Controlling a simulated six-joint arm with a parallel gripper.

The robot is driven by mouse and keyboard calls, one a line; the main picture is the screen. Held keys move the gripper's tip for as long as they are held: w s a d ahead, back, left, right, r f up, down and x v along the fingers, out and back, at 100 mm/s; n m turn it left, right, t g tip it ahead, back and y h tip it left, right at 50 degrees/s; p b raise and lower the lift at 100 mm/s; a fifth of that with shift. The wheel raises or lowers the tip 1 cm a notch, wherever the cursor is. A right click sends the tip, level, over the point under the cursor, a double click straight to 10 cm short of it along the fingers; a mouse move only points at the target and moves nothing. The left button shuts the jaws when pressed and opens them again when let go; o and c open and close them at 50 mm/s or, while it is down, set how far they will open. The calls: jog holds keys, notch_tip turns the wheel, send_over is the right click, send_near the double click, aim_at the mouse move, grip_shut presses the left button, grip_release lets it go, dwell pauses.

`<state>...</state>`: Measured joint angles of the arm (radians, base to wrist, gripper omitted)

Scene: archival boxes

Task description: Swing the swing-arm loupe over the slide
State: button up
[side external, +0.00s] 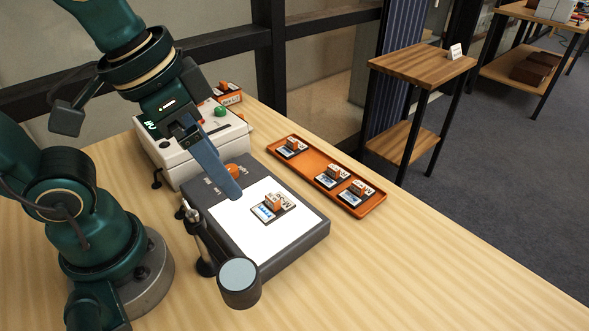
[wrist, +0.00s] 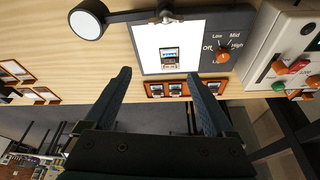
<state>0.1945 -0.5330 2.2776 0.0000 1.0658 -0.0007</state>
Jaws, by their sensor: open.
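A grey light box (side external: 257,266) has a lit white panel with one slide (side external: 271,208) lying on it, which also shows in the wrist view (wrist: 169,55). The swing-arm loupe (side external: 239,283) has a round pale lens in a dark rim. It sits off the panel, beyond the box's near corner; its arm (side external: 204,238) runs along the box's left side. In the wrist view the loupe (wrist: 88,20) is at upper left, clear of the slide. My gripper (side external: 232,192) is open and empty above the box, near the orange knob (side external: 234,170). Both fingers (wrist: 160,74) show in the wrist view.
An orange tray (side external: 373,208) with several slides lies behind the light box. A white device (side external: 177,162) with coloured buttons stands at the box's left. The knob (wrist: 221,56) has Off, Low, Mid and High marks. The table's right front is clear.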

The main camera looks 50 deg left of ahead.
aim_at(238, 275)
jog(key=s+d+f+m+g, duration=0.1)
jog(key=d+m, duration=0.1)
jog(key=d, duration=0.1)
jog(key=s+d+f+m+g, duration=0.1)
jog(key=d+m, duration=0.1)
jog(key=d, duration=0.1)
jog(key=s+d+f+m+g, duration=0.1)
jog(key=s+d+m, duration=0.1)
jog(key=d, duration=0.2)
jog(key=shift+m+g+y, duration=0.4)
jog(key=shift+s+f, duration=0.15)
jog(key=shift+f, duration=2.4)
grip_shut()
